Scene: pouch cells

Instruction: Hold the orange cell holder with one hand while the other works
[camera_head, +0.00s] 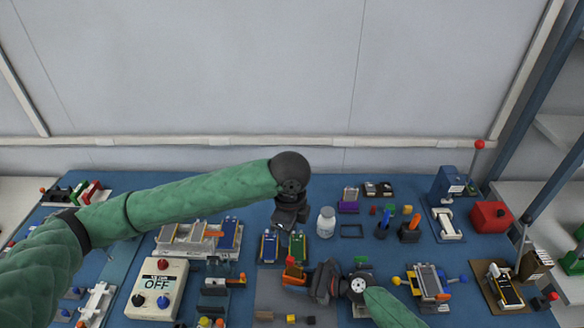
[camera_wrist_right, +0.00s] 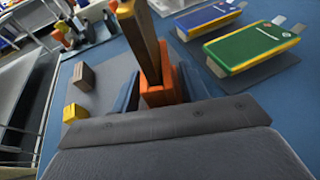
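The orange cell holder (camera_wrist_right: 160,94) stands between the two dark fingers of my right gripper (camera_wrist_right: 158,88), which look closed on its sides. A flat brown piece with yellow edges (camera_wrist_right: 146,42) stands upright in the holder. In the head view my right gripper (camera_head: 304,278) reaches in from the right, with the orange holder (camera_head: 291,262) at its tip. My left gripper (camera_head: 291,218) hangs over the back end of the green cell (camera_head: 297,252); its fingertips are too small to judge. A blue cell (camera_head: 269,248) lies beside the green one; both show in the wrist view.
A grey mat (camera_head: 266,302) with small blocks lies in front. The OFF box (camera_head: 157,288) is at the left. Other fixtures and tools crowd the blue table on both sides.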

